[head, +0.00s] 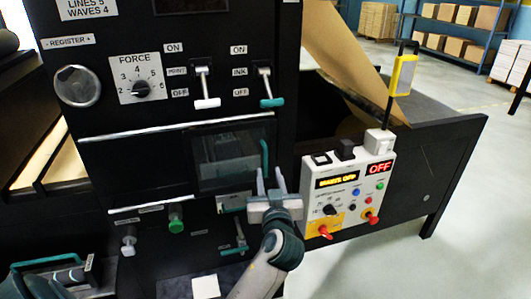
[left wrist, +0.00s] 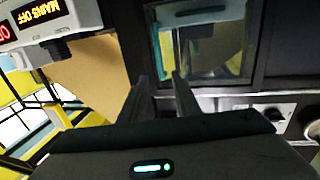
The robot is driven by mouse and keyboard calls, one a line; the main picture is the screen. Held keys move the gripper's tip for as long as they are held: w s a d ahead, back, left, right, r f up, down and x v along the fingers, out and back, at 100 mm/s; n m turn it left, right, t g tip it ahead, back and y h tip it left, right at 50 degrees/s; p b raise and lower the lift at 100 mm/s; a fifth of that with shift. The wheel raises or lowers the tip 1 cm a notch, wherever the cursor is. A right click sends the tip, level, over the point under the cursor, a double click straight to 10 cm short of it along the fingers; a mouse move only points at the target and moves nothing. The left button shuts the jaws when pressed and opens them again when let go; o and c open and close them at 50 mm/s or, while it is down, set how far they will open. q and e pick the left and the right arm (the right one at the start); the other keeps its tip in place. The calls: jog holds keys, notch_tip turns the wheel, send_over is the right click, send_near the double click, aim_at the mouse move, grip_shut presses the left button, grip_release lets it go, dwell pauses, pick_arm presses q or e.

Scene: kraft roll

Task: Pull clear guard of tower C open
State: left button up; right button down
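The clear guard (head: 222,160) is a dark see-through pane on the black tower front, with a teal upright handle (head: 264,156) at its right edge. It looks closed, flush with the front. No letter marking tower C is readable. My left gripper (head: 268,174) is before the guard's lower right corner, fingers pointing up, just below the handle. Its fingers (left wrist: 158,90) are apart with nothing between them. In the left wrist view the pane (left wrist: 205,50) and its teal handle (left wrist: 196,17) lie beyond the fingertips; I see no contact. My right gripper is not in view.
Above the guard are the PRINT lever (head: 206,88) and INK lever (head: 268,88). A white control box (head: 347,192) reading OFF stands close to the right of my gripper. Green (head: 176,222) and white (head: 128,245) knobs sit below. Open floor lies at right.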

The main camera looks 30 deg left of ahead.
aim_at(266, 157)
pick_arm(q)
jog(key=p+x, duration=0.2)
jog(key=x, duration=0.6)
jog(key=shift+w+a+r+p, duration=0.1)
jog(key=shift+w+a+p, duration=0.15)
jog(key=shift+p, duration=0.1)
jog(key=shift+w+a, duration=0.45)
jog(key=shift+w, duration=0.1)
grip_shut()
